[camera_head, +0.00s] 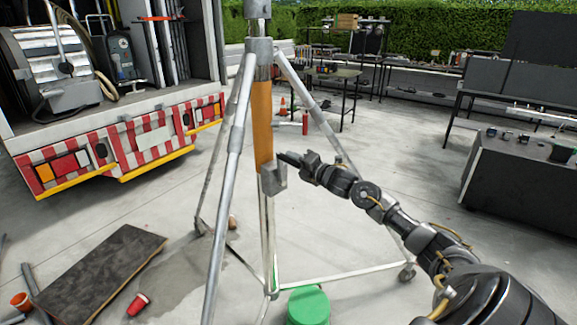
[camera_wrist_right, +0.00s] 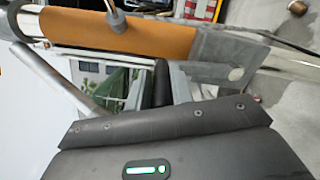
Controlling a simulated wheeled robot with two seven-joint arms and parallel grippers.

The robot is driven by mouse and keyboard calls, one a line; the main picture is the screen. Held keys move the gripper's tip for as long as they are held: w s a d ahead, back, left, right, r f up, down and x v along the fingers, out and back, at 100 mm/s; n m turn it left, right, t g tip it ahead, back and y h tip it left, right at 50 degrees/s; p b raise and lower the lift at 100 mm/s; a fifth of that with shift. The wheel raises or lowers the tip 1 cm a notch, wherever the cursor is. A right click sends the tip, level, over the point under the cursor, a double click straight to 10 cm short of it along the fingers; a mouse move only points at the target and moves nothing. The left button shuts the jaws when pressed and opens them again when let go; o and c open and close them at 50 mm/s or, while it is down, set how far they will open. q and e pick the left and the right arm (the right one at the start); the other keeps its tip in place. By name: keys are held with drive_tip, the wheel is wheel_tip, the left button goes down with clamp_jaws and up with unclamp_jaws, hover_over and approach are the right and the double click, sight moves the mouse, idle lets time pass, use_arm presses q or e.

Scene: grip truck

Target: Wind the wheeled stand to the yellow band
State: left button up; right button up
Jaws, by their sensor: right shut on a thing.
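The wheeled stand (camera_head: 236,140) is a silver tripod with splayed legs and castors, standing upright in the middle of the head view. An orange-yellow band (camera_head: 262,125) covers a length of its central column, between the upper collar (camera_head: 260,52) and a grey crank housing (camera_head: 272,180). The band also runs across the top of the right wrist view (camera_wrist_right: 130,36). My right gripper (camera_head: 289,158) reaches in from the right beside the housing. In the wrist view it is shut on a dark crank handle (camera_wrist_right: 162,85), largely hidden by the jaws. My left gripper is out of view.
A truck (camera_head: 110,140) with an open equipment bay stands at left. A dark board (camera_head: 100,270) and a red cup (camera_head: 138,304) lie on the floor. A green round object (camera_head: 308,306) sits by the stand's base. Dark workbenches (camera_head: 520,185) stand at right.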

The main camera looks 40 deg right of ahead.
drive_tip(key=d, duration=0.1)
drive_tip(key=d+f+b, duration=0.1)
drive_tip(key=d+b, duration=0.1)
drive_tip(key=shift+d+f, duration=0.3)
clamp_jaws()
drive_tip(key=shift+w+d+r+b, duration=0.1)
drive_tip(key=shift+d+b, duration=0.25)
drive_tip(key=shift+b, duration=0.05)
drive_tip(key=shift+c, duration=0.3)
unclamp_jaws()
drive_tip(key=shift+d, duration=0.2)
drive_tip(key=o, duration=0.7)
drive_tip(key=shift+a+r, duration=0.15)
drive_tip(key=shift+a, duration=0.05)
drive_tip(key=o, duration=0.4)
drive_tip(key=shift+d, duration=0.15)
